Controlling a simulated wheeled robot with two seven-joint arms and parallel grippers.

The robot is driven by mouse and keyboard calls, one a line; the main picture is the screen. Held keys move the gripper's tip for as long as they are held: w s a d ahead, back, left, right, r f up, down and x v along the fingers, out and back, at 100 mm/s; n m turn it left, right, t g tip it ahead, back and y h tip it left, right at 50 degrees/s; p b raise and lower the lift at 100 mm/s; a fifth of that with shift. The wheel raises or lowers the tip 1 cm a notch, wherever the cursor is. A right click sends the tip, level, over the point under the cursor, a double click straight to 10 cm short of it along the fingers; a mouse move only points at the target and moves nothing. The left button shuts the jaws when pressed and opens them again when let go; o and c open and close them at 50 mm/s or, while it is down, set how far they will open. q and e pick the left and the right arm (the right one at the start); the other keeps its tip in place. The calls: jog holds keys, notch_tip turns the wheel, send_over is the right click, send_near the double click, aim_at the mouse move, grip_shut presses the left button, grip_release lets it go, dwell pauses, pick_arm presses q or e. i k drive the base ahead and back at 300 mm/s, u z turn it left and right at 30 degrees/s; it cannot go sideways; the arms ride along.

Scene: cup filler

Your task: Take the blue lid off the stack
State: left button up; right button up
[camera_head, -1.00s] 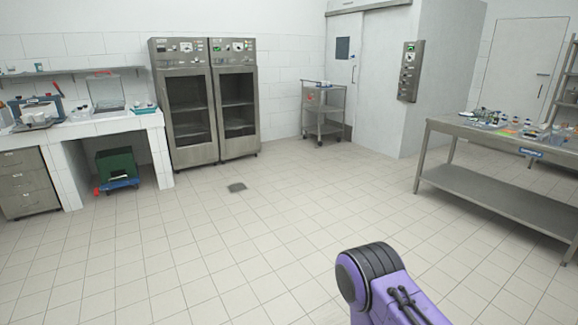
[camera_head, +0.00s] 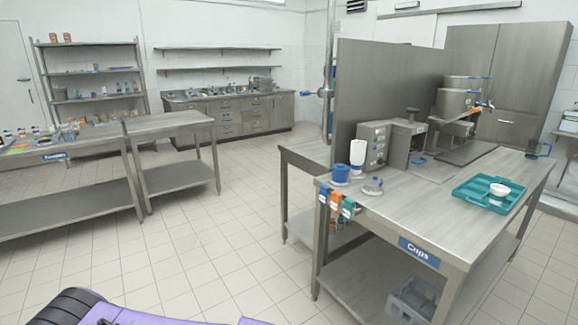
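A small blue round item (camera_head: 340,171), which looks like the stack of blue lids, stands near the left end of the steel table labelled "Cups" (camera_head: 440,215). It is too small to tell single lids apart. It sits just left of a white bottle (camera_head: 357,153). Neither of my grippers is in view.
A teal tray (camera_head: 462,188) with a white cup (camera_head: 499,190) lies on the right of the table. A grey machine (camera_head: 372,140) and a tall panel (camera_head: 390,85) stand behind. Other steel tables (camera_head: 60,160) are at left. The tiled floor between is clear.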

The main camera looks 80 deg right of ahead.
aim_at(340, 167)
jog(key=z, duration=2.95)
jog(key=i, duration=0.85)
